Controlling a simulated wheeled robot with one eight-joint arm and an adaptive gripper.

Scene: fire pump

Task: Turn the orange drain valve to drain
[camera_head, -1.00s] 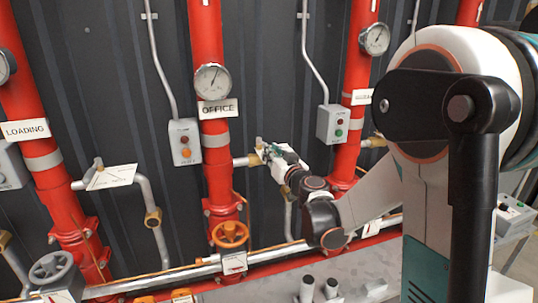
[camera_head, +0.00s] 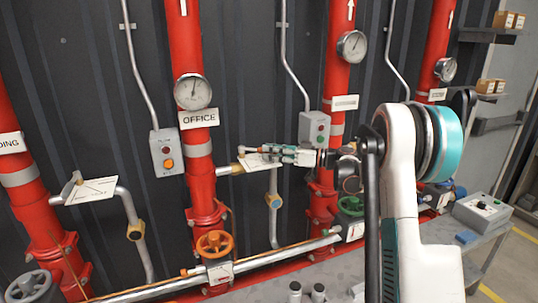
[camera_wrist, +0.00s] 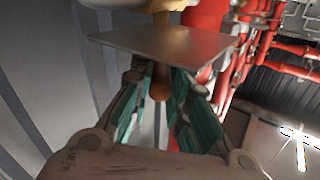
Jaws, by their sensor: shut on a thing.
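The drain valve is the brass fitting (camera_head: 238,169) on the short side pipe of the red OFFICE riser, with a white sign plate (camera_head: 257,163) on it. My gripper (camera_head: 252,151) lies about level at this valve, just above the plate, its fingers pointing left. In the wrist view, its green-padded fingers (camera_wrist: 160,88) are shut on the brownish-orange valve handle (camera_wrist: 161,82), below the edge of the plate (camera_wrist: 165,42). Part of the handle is hidden by the fingers and plate, so its exact angle is hard to tell.
An orange handwheel (camera_head: 215,244) sits lower on the OFFICE riser and a green one (camera_head: 350,206) to its right. A similar drain valve (camera_head: 76,187) is at left.

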